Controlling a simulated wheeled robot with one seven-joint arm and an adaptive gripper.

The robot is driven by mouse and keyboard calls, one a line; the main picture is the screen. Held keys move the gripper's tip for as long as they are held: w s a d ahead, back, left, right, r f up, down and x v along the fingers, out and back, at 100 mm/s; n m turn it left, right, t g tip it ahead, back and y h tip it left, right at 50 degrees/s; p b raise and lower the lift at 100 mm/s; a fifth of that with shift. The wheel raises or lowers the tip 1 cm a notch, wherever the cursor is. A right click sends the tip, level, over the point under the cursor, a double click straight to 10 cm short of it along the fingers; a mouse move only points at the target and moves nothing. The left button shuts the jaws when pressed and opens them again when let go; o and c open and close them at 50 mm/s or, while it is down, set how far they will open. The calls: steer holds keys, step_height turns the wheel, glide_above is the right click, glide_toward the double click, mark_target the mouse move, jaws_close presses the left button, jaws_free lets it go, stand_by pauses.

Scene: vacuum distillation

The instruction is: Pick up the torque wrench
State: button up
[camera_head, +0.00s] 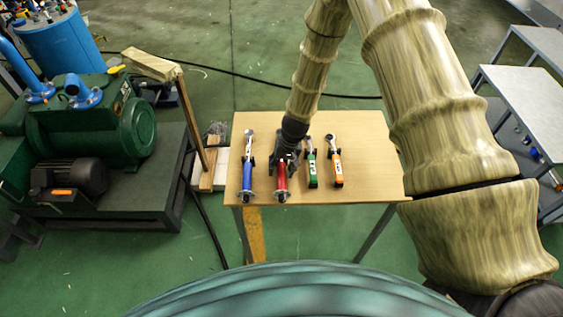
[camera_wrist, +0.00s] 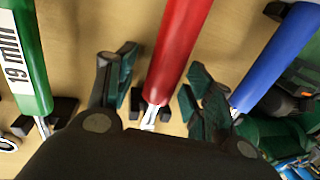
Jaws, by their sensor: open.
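A red-handled wrench (camera_head: 282,183) lies on the wooden table, its far part hidden by my gripper (camera_head: 287,152). I take it as the torque wrench, though a similar blue-handled wrench (camera_head: 248,178) lies to its left. In the wrist view my gripper (camera_wrist: 160,88) is open, with one finger on each side of the red wrench (camera_wrist: 182,42), near where the handle meets the metal shaft. The fingers look apart from the handle; whether they are down at its height is hard to tell. The blue wrench (camera_wrist: 277,60) is at the right there.
A green-handled tool (camera_head: 312,172) and an orange-handled one (camera_head: 336,172) lie right of the red wrench. The wooden table (camera_head: 375,180) has bare room at the right. Small dark holders (camera_wrist: 62,108) sit beside the tools. A green pump (camera_head: 90,125) stands left.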

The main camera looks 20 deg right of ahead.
mark_target(281, 164)
jaws_close()
steer(key=shift+w+r, duration=0.1)
steer(key=shift+r, duration=0.1)
steer(key=shift+r, duration=0.2)
steer(key=shift+r+b, duration=1.65)
steer(key=shift+r, duration=3)
